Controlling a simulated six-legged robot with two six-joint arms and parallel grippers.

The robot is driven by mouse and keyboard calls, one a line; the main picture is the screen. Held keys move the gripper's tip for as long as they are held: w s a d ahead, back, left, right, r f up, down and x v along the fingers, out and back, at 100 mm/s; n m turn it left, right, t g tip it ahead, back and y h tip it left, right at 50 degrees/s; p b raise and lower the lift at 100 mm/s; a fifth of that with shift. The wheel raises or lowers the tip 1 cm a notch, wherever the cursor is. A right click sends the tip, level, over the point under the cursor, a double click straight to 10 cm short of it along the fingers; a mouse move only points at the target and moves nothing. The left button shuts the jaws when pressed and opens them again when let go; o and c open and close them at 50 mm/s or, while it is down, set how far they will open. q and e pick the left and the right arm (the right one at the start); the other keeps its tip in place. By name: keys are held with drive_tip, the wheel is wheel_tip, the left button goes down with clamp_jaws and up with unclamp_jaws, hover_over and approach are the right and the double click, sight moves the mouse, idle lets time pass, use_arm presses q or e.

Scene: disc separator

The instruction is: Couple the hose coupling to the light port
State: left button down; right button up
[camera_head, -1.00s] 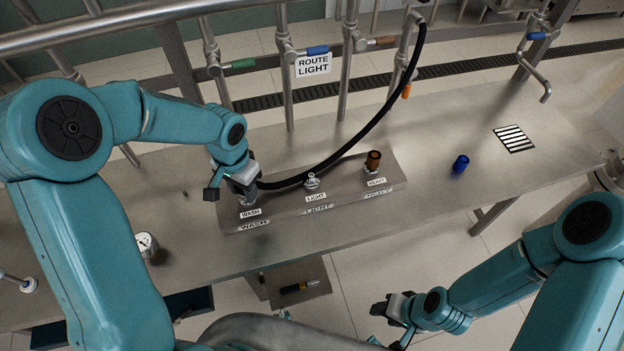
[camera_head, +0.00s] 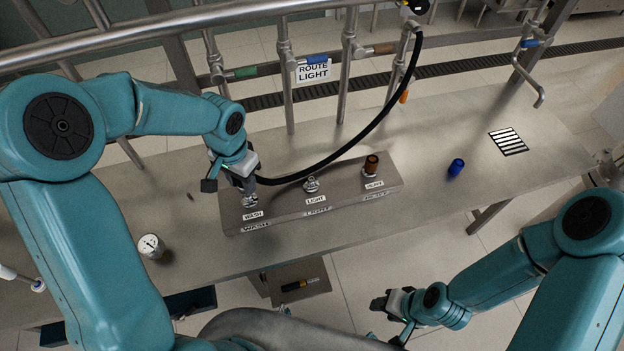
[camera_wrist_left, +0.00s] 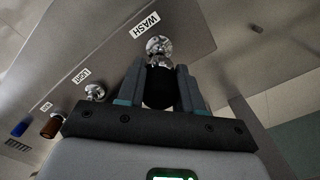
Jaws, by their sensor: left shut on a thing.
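My left gripper (camera_head: 246,186) is shut on the dark hose coupling (camera_wrist_left: 158,88) at the end of the black hose (camera_head: 345,150). It is over the wash port (camera_head: 250,201), at the left end of the grey block. In the left wrist view the shiny wash port (camera_wrist_left: 158,45) is straight ahead of the coupling; whether they touch I cannot tell. The light port (camera_head: 312,184) is bare metal in the block's middle; it also shows in the wrist view (camera_wrist_left: 95,92). My right gripper (camera_head: 384,305) is empty beyond the table's front edge; its jaw opening is unclear.
A brown cap (camera_head: 371,164) sits on the heavy port. A blue cap (camera_head: 456,167) stands on the table (camera_head: 420,205), right of the block (camera_head: 340,196). A round gauge (camera_head: 151,246) is at left. A rail with valves and a "ROUTE LIGHT" sign (camera_head: 313,71) runs behind.

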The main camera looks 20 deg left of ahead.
use_arm(q)
wheel_tip(320, 180, up, 3)
drive_tip(key=shift+s+f+p, duration=0.1)
drive_tip(key=shift+p, duration=0.55)
drive_tip(key=shift+f, duration=0.1)
drive_tip(key=shift+s, duration=0.1)
